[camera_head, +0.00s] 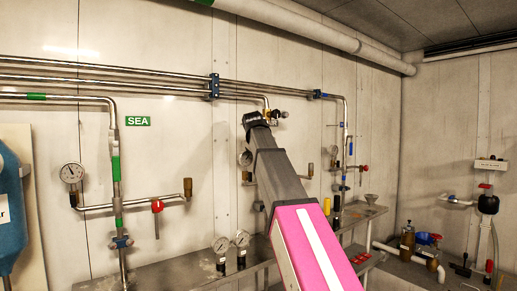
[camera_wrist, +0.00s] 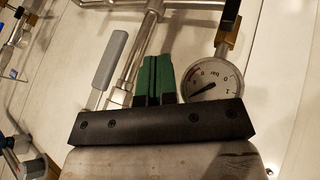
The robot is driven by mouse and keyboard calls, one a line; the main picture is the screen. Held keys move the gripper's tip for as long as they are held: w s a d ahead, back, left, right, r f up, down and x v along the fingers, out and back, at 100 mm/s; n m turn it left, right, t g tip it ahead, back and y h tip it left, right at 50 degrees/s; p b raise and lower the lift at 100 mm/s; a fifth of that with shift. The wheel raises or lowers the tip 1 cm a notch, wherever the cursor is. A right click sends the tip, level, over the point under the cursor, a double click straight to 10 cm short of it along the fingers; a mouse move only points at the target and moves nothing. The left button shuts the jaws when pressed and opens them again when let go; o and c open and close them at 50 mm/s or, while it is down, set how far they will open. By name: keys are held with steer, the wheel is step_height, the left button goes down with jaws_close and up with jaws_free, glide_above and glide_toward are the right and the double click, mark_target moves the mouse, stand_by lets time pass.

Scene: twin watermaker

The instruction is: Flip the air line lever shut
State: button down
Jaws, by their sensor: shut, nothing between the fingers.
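My gripper (camera_wrist: 159,58) shows in the wrist view with its two green-tipped fingers pressed together and nothing between them. A grey lever handle (camera_wrist: 110,58) lies just left of the fingers, tilted and apart from them in the picture. Its lower end runs behind the black gripper body. No label shows whether it is the air line lever. A steel pipe (camera_wrist: 142,45) runs between handle and fingers. In the head view my arm reaches up to the wall pipework and hides the fingers. A brass fitting with a small dark handle (camera_head: 279,114) shows just beyond the arm's end.
A round gauge (camera_wrist: 212,82) sits close right of my fingers. In the head view, a red-handled valve (camera_head: 157,206) and a wall gauge (camera_head: 72,173) are left, under a green SEA sign (camera_head: 137,121). A steel bench (camera_head: 185,262) with gauges runs below.

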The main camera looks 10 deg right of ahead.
steer(key=shift+w+d+f, duration=0.2)
steer(key=shift+w+d, duration=0.3)
steer(key=shift+d, duration=0.15)
steer(key=shift+w+d+f, duration=0.2)
steer(key=shift+w+d, duration=0.25)
steer(key=shift+d, duration=0.2)
steer(key=shift+w+d+f, duration=0.2)
steer(key=shift+w+d, duration=0.3)
steer(key=shift+d, duration=0.15)
steer(key=shift+w+d+f+t+h, duration=0.2)
steer(key=shift+d+t+h, duration=0.1)
steer(key=shift+h, duration=0.2)
steer(key=w+d+r+n+t+h, duration=0.5)
steer(key=d+t+h, duration=0.4)
steer(key=t, duration=0.3)
steer(key=shift+n+h, duration=0.4)
steer(key=shift+n, duration=0.4)
steer(key=shift+w, duration=0.1)
